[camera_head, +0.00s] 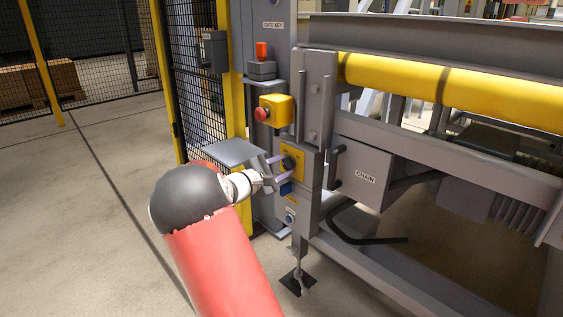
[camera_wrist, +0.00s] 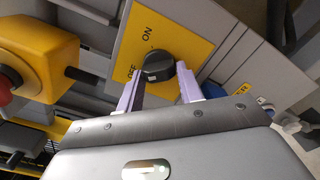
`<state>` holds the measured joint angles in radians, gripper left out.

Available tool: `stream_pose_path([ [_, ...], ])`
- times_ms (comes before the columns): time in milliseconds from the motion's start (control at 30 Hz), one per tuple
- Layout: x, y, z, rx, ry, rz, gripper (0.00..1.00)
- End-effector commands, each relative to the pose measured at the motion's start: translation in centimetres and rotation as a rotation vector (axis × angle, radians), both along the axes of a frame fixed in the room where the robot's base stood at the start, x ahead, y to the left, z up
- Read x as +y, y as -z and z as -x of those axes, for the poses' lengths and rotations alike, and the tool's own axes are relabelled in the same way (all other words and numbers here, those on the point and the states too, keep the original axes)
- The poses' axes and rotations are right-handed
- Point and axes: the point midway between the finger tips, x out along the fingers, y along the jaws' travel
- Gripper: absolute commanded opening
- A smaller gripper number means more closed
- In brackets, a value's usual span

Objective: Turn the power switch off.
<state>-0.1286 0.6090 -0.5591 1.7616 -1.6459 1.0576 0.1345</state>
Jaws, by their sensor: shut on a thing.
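The power switch is a black rotary knob (camera_wrist: 158,68) on a yellow plate (camera_wrist: 185,28) marked ON and OFF. A light mark on the knob's left side faces the OFF label in the wrist view. In the head view the knob (camera_head: 291,162) sits on the grey post's control panel. My gripper (camera_wrist: 161,74) is shut on the knob, one pale purple finger on either side of it. In the head view my gripper (camera_head: 281,168) reaches the panel from the left. The fingertips' exact contact is partly hidden by the knob.
A yellow box with a red emergency button (camera_head: 276,110) juts out just above the switch. A grey shelf plate (camera_head: 233,152) is close to my wrist. A handle (camera_head: 335,168) and the CHAIN box (camera_head: 366,178) stand to the right. Open floor (camera_head: 90,220) lies left.

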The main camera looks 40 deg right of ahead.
Motion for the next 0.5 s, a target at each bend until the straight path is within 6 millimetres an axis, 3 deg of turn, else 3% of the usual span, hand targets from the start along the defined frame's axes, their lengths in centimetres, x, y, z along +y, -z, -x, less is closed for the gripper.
stream_pose_path([
  [500,0.10,0.20,-0.01,0.126,-0.002,0.008,0.13],
])
